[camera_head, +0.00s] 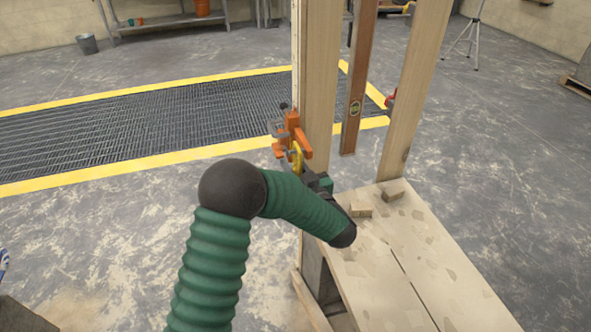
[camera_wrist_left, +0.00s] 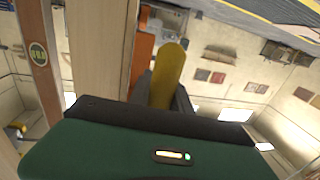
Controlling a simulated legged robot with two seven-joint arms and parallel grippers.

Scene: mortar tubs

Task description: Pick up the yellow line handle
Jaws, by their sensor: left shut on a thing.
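The yellow line handle (camera_head: 297,158) is by the upright wooden post, just below an orange clamp-like piece (camera_head: 292,131). In the left wrist view the yellow handle (camera_wrist_left: 171,68) stands up between the dark fingers. My left gripper (camera_head: 303,171) is shut on the yellow line handle; its fingers (camera_wrist_left: 165,95) cover the handle's lower part. The orange piece also shows behind it in the wrist view (camera_wrist_left: 143,50). I cannot tell whether the handle touches the orange piece. My right gripper is not in view.
The wooden post (camera_head: 321,80) rises close beside my left gripper. A brown level (camera_head: 358,85) and another post (camera_head: 414,85) stand to the right. A plank platform (camera_head: 425,250) with small blocks lies below. A floor grating (camera_head: 150,120) is behind; open floor lies left.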

